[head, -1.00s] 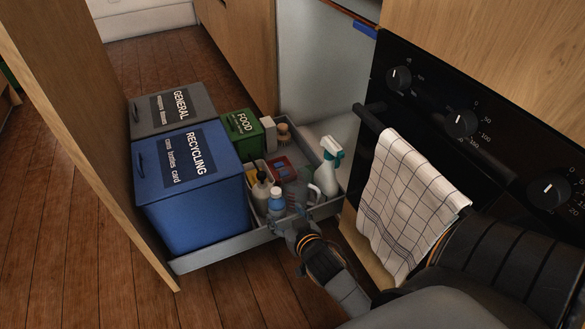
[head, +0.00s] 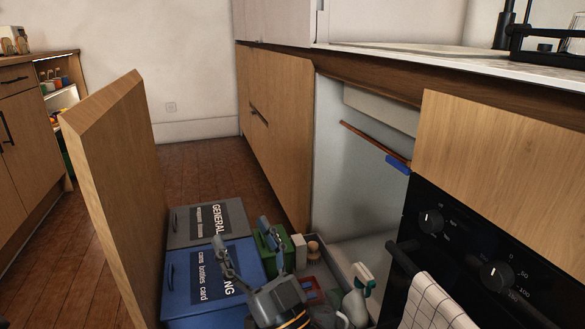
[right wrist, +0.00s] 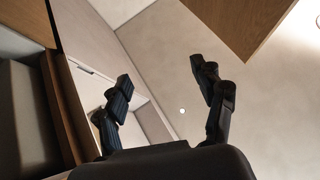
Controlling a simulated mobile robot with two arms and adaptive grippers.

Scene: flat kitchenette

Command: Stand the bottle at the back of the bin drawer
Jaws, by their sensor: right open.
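The bin drawer (head: 337,262) is pulled out and shows in the lower part of the head view. A white spray bottle (head: 355,305) with a teal head stands at its right side. The blue-capped bottle of the earlier head view does not show now; it may be behind my gripper or below the frame. My right gripper (head: 243,238) is open and empty, raised above the blue and green bins with its fingers pointing up and away. My left gripper is not in view.
The blue recycling bin (head: 190,285), grey general bin (head: 190,222) and green food bin (head: 286,249) fill the drawer's left and back. A brush (head: 313,251) and a red box (head: 313,293) lie nearby. The wooden drawer front (head: 115,170) stands left, the oven (head: 470,235) right.

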